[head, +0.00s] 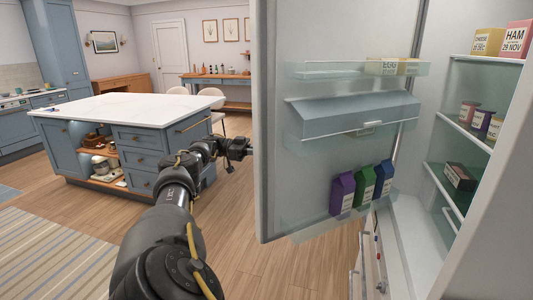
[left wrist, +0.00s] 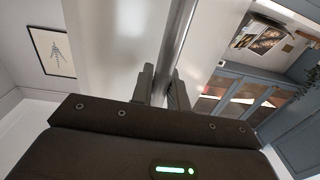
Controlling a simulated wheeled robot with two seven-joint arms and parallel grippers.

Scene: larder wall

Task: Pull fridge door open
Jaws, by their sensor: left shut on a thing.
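The fridge door (head: 290,190) stands wide open in the head view, its inner side with clear bins facing me. My left gripper (head: 250,148) reaches the door's left edge, and its fingertips are hidden behind the door. In the left wrist view the two fingers (left wrist: 163,88) close around the long grey bar handle (left wrist: 180,38) on the door's outer face (left wrist: 115,45). My right gripper is in neither view.
Door bins hold an egg box (head: 382,66) and several cartons (head: 363,186). Fridge shelves (head: 470,135) at right hold jars and boxes. A blue island (head: 150,145) with a white top stands left; wooden floor (head: 240,230) lies between.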

